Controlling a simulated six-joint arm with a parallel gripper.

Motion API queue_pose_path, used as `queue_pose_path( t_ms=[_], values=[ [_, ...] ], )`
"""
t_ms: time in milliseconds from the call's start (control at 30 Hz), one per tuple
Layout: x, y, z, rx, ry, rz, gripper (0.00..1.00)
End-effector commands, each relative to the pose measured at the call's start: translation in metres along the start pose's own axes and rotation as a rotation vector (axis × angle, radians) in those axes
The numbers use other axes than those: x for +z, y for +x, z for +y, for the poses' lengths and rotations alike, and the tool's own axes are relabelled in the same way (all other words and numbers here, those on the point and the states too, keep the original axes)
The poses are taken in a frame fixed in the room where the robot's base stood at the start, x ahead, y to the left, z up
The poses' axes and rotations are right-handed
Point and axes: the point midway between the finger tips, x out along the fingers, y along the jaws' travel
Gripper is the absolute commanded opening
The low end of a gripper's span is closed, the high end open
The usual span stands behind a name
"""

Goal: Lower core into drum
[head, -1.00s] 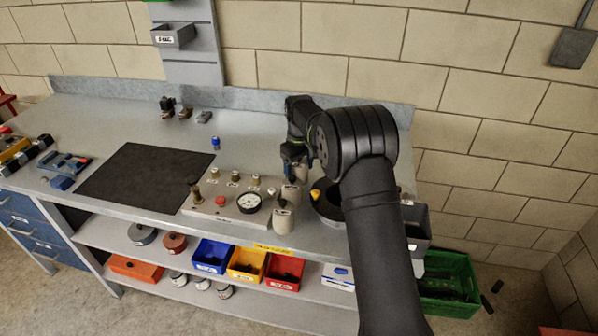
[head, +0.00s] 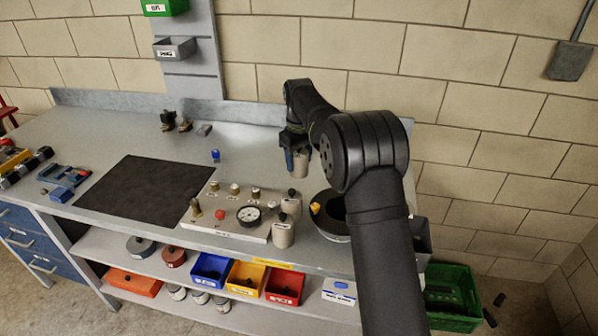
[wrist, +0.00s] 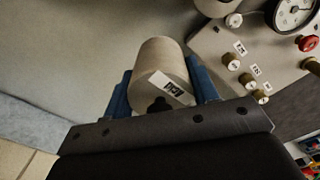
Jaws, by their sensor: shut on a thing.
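My gripper (head: 297,152) is shut on a beige cylindrical core (head: 300,163), held above the bench behind the drum. In the wrist view the core (wrist: 156,62) sits between the two blue fingers of my gripper (wrist: 161,84), with a white label and a dark knob facing the camera. The drum (head: 333,236) stands at the bench's front, right of the gauge panel. It has a dark open top and a yellow knob on its rim. The core is apart from the drum. My arm covers the drum's right side.
The gauge panel (head: 226,222) has knobs and a red button. Two beige cylinders (head: 283,236) with black tops stand at its right end. A black mat (head: 142,192) lies left. The block wall (head: 440,110) is close behind the bench. The bench behind the panel is mostly clear.

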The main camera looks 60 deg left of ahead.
Motion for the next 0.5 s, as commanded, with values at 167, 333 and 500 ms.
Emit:
queue_pose_path(
  t_ms=[167, 333, 500],
  values=[
    [0.016, -0.019, 0.004, 0.001, 0.001, 0.002, 0.22],
    [0.061, -0.027, 0.011, 0.0, 0.003, 0.0, 0.22],
    [0.114, -0.03, 0.012, 0.001, 0.004, 0.001, 0.22]
  ],
)
